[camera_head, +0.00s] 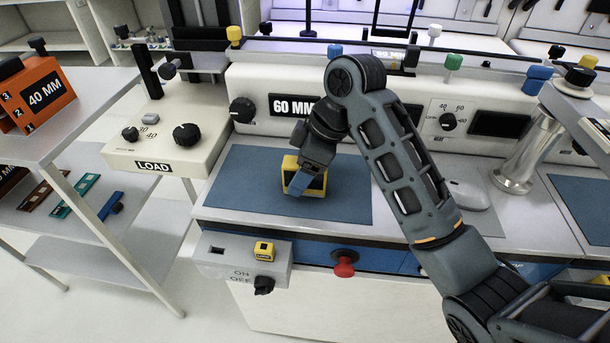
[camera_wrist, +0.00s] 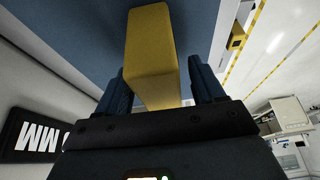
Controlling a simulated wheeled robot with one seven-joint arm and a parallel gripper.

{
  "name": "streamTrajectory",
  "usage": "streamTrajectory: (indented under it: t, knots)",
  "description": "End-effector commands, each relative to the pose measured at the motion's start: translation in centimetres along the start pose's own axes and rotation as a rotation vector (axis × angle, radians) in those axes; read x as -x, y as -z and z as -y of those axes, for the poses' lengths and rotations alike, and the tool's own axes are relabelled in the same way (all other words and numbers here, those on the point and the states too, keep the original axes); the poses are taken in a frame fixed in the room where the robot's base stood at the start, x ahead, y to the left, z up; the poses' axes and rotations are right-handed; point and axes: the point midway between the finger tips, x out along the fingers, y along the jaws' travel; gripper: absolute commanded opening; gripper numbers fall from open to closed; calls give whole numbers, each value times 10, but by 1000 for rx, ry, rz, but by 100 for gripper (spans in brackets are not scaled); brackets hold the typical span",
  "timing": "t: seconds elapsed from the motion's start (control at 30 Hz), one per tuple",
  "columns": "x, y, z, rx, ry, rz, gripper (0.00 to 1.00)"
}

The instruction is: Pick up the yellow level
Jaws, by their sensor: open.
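The yellow level (camera_head: 318,183), a yellow block with a dark face, stands on the blue mat (camera_head: 245,180) below the 60 MM panel. My gripper (camera_head: 301,184) reaches down over it, and a blue finger covers part of its front. In the wrist view the yellow level (camera_wrist: 152,50) lies between my two blue fingers, its lower end hidden behind the gripper body. The fingers (camera_wrist: 160,88) are open, one on each side of it.
The panel with knobs (camera_head: 240,110) rises behind the mat. The LOAD box (camera_head: 155,150) is at the left. A shelf unit (camera_head: 75,130) holds an orange 40 MM block (camera_head: 40,92) and several coloured bars. A red button (camera_head: 343,264) juts from the bench front. The mat's left part is clear.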

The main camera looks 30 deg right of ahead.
Motion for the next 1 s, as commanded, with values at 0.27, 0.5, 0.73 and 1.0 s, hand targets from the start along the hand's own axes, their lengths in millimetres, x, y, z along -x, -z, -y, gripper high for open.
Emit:
streamTrajectory:
  t: [0.27,0.5,0.73,1.0]
  knots:
    - [0,0,0,0,0,0,44]
    - [0,0,0,0,0,0,21]
    - [1,0,0,1,0,0,7]
    - [4,2,0,1,-1,-1,7]
